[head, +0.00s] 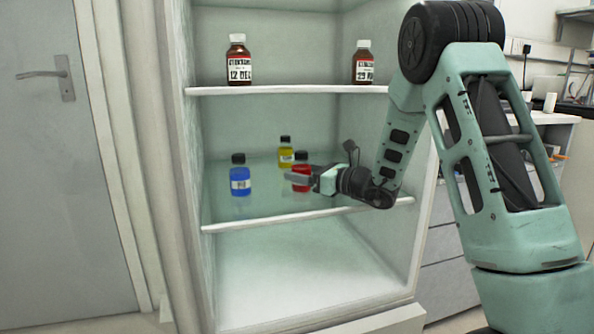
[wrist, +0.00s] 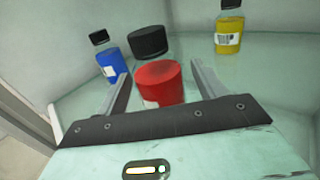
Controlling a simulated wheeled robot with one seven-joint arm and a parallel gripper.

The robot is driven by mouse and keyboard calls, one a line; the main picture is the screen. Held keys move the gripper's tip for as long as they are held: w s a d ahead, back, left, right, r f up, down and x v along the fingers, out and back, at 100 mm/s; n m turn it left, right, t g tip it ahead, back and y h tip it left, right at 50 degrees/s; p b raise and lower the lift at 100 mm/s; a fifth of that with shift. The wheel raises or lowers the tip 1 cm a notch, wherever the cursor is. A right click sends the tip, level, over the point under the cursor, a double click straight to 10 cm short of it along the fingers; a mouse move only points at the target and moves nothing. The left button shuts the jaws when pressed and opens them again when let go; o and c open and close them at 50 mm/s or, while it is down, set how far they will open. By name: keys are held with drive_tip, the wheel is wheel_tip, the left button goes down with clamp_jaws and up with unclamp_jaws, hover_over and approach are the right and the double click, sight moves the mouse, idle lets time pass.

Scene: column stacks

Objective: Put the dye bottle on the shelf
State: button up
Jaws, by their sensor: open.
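A red dye bottle (head: 302,168) with a black cap stands on the middle shelf (head: 290,217) of an open white cabinet. In the wrist view the red bottle (wrist: 157,82) is between the two fingers of my open gripper (wrist: 160,88), upright, with a gap showing at the right finger. A blue bottle (head: 240,178) stands to the left on the same shelf. A yellow bottle (head: 286,155) stands further back. Both also show in the wrist view, blue (wrist: 110,64) and yellow (wrist: 229,32).
Two brown bottles with white labels, one left (head: 239,66) and one right (head: 363,66), stand on the upper shelf (head: 300,89). The lowest compartment (head: 310,270) is empty. The cabinet side walls bound the shelf left and right. A grey door (head: 65,160) is at far left.

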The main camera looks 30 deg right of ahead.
drive_tip(key=p+v, duration=0.1)
drive_tip(key=v, duration=0.9)
drive_tip(key=shift+p, duration=0.4)
drive_tip(key=a+n+g+y, duration=0.1)
drive_tip(key=a, duration=0.2)
drive_tip(key=a+n+g+y, duration=0.1)
drive_tip(key=a+n, duration=0.1)
drive_tip(key=a, duration=0.2)
drive_tip(key=s+a+n+g+y, duration=0.1)
drive_tip(key=a+g, duration=0.1)
drive_tip(key=a, duration=0.1)
drive_tip(key=shift+s+a+f+y, duration=0.1)
drive_tip(key=shift+a+f+y, duration=0.05)
drive_tip(key=shift+a+y, duration=0.2)
drive_tip(key=s+a+f+n+g+y, duration=0.1)
drive_tip(key=s+a+n+g, duration=0.5)
drive_tip(key=a, duration=0.3)
drive_tip(key=s+a+f+n+g, duration=0.2)
drive_tip(key=s+a+n+g, duration=0.4)
drive_tip(key=a, duration=0.3)
drive_tip(key=s+a+f+n+h, duration=0.2)
drive_tip(key=s+n+h, duration=0.4)
drive_tip(key=n, duration=0.5)
drive_tip(key=s+a+f+n+h, duration=0.1)
drive_tip(key=s+a+n+h, duration=0.1)
drive_tip(key=s+n+h, duration=0.4)
drive_tip(key=s+n, duration=0.4)
drive_tip(key=n, duration=0.1)
drive_tip(key=shift+f+n, duration=0.3)
drive_tip(key=shift+f, duration=0.1)
